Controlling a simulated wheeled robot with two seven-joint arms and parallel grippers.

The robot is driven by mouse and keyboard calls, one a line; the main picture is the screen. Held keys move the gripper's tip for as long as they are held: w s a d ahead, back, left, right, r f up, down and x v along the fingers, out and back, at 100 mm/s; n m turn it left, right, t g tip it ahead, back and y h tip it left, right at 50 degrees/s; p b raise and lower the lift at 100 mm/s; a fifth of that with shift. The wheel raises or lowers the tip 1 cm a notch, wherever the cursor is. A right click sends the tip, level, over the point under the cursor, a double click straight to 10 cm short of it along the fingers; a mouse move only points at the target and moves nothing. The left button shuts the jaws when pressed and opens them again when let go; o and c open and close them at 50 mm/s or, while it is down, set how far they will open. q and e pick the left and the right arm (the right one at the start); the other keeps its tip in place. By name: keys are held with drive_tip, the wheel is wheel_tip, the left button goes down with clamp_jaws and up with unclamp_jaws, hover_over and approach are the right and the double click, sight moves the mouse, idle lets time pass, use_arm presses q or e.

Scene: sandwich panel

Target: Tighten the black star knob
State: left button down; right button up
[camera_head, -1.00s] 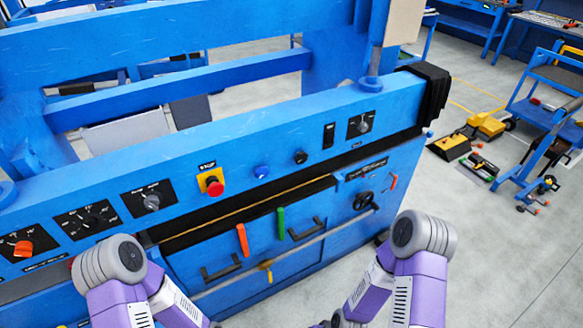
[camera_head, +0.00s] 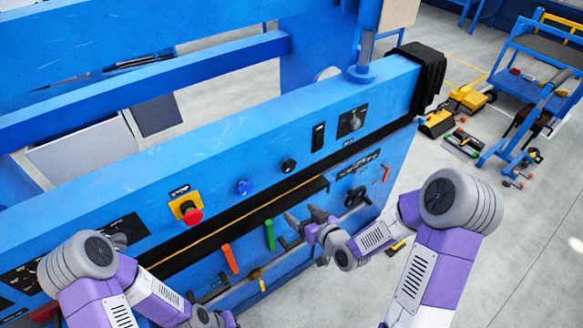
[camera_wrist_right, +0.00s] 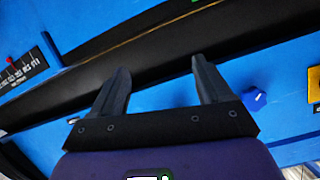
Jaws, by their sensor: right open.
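The black star knob (camera_head: 357,196) is on the lower blue front of the machine, right of the green handle, in the head view. My right gripper (camera_head: 304,217) is in front of the panel, to the left of the knob and apart from it. Its two fingers are spread with nothing between them, as the right wrist view (camera_wrist_right: 160,90) also shows. The star knob does not show in the wrist view.
An orange handle (camera_head: 230,258) and a green handle (camera_head: 269,235) stick out near my right gripper. Open floor and a blue cart (camera_head: 540,75) lie to the right.

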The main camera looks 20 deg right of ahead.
sight(291, 169)
wheel_tip(291, 169, up, 10)
drive_tip(key=w+d+n+t+y, duration=0.1)
drive_tip(key=w+d+n+t, duration=0.1)
drive_tip(key=t, duration=0.2)
drive_tip(key=x, duration=0.7)
drive_tip(key=shift+s+a+r, duration=0.1)
drive_tip(key=shift+a+r, duration=0.15)
drive_tip(key=shift+a, duration=0.15)
drive_tip(key=c, duration=1)
drive_tip(key=shift+c, duration=0.2)
